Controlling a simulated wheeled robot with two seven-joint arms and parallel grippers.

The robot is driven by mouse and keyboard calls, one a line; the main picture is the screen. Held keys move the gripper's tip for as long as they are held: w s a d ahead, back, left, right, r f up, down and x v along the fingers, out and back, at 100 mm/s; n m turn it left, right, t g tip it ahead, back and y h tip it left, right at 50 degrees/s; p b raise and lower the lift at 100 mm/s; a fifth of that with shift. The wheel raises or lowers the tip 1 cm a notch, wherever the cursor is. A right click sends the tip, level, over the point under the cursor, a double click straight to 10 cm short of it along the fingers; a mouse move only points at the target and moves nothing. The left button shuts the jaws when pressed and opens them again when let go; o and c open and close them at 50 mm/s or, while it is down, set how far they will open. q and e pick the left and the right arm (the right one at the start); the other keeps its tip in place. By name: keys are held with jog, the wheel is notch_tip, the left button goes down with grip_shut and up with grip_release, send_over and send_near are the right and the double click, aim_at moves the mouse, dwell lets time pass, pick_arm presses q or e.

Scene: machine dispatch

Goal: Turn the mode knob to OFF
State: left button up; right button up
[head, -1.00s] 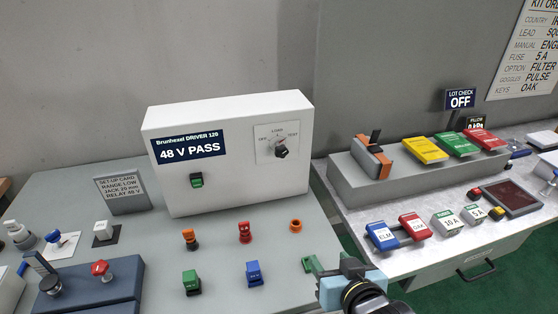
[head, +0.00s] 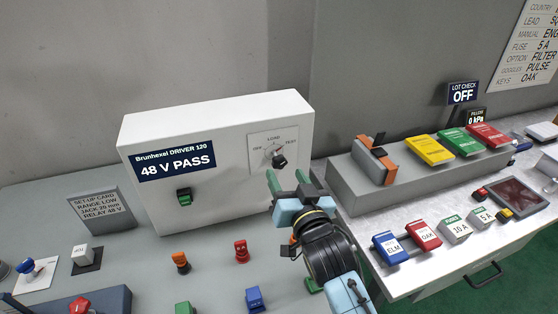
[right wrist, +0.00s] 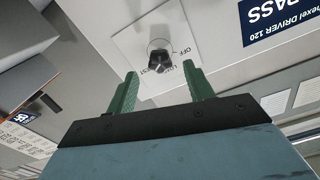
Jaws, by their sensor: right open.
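The mode knob (head: 279,160) is a black knob on a white plate (head: 257,148) marked OFF, LOAD and TEST, on the front of the white driver box (head: 220,112). Its pointer appears turned toward the TEST side. In the right wrist view the knob (right wrist: 159,62) lies just beyond and between the green fingertips, apart from them. My right gripper (head: 286,181) is open and empty, just below the knob in the head view; its fingers also show in the right wrist view (right wrist: 160,82). My left gripper is not in view.
The box display (head: 176,161) reads 48 V PASS, with a green switch (head: 184,196) below it. Orange (head: 181,262), red (head: 241,251) and blue (head: 254,299) plugs stand on the grey table in front. A grey stepped shelf (head: 345,181) stands to the right.

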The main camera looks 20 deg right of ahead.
aim_at(281, 165)
jog(key=w, duration=0.5)
jog(key=shift+w, duration=0.4)
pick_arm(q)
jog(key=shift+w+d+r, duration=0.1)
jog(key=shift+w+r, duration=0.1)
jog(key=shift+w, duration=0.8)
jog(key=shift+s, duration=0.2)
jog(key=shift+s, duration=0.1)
pick_arm(e)
jog(key=c, duration=1)
